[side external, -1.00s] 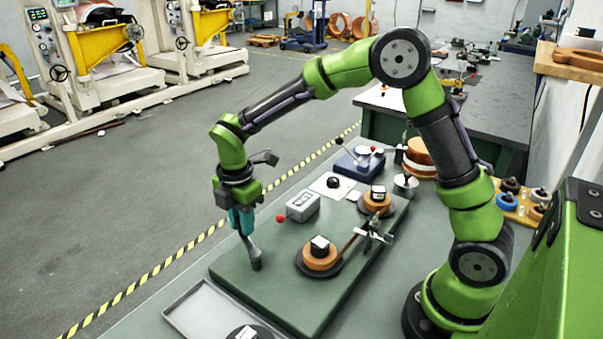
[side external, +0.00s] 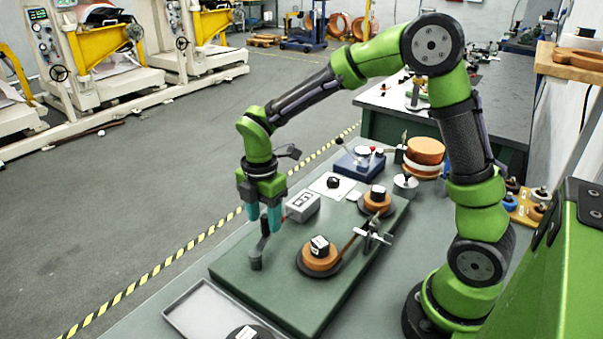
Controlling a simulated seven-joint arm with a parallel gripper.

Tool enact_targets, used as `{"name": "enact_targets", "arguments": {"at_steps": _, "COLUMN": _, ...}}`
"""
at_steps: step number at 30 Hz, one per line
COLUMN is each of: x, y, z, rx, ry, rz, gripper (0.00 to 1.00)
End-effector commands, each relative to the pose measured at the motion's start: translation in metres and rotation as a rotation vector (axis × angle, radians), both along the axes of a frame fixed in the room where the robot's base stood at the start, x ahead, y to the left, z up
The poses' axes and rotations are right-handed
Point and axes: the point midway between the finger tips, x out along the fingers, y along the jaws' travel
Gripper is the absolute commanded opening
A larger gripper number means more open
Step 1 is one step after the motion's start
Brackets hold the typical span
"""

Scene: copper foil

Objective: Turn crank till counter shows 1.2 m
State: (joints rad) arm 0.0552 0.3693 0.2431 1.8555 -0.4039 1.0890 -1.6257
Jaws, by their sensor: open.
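The crank (side external: 258,252) stands at the left part of the green baseplate (side external: 240,276), with a dark round hub and a grey arm reaching up to its handle. My gripper (side external: 264,229) is open, its two teal fingers on either side of the handle end; I cannot tell whether they touch it. The counter (side external: 303,206) is a grey box just right of my gripper; its digits are too small to read. A copper foil reel (side external: 320,258) lies on the baseplate to the right, and a second reel (side external: 377,204) sits behind it.
A metal guide (side external: 373,237) stands between the reels. A grey tray (side external: 205,312) lies in front of the baseplate. A blue device (side external: 358,163) with a lever and a stack of copper rolls (side external: 424,155) stand behind. Striped floor tape (side external: 170,262) runs along the left.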

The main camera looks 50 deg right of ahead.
Motion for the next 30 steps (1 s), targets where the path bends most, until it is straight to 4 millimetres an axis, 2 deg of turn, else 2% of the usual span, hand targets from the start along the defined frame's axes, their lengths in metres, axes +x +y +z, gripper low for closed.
{"name": "enact_targets", "arguments": {"at_steps": 16, "x": 0.0, "y": 0.0, "z": 0.054, "rx": 0.0, "ry": -0.002, "rz": 0.001, "gripper": 0.51}}
{"name": "enact_targets", "arguments": {"at_steps": 30, "x": 0.0, "y": 0.0, "z": 0.059, "rx": 0.0, "ry": -0.002, "rz": -0.032, "gripper": 0.51}}
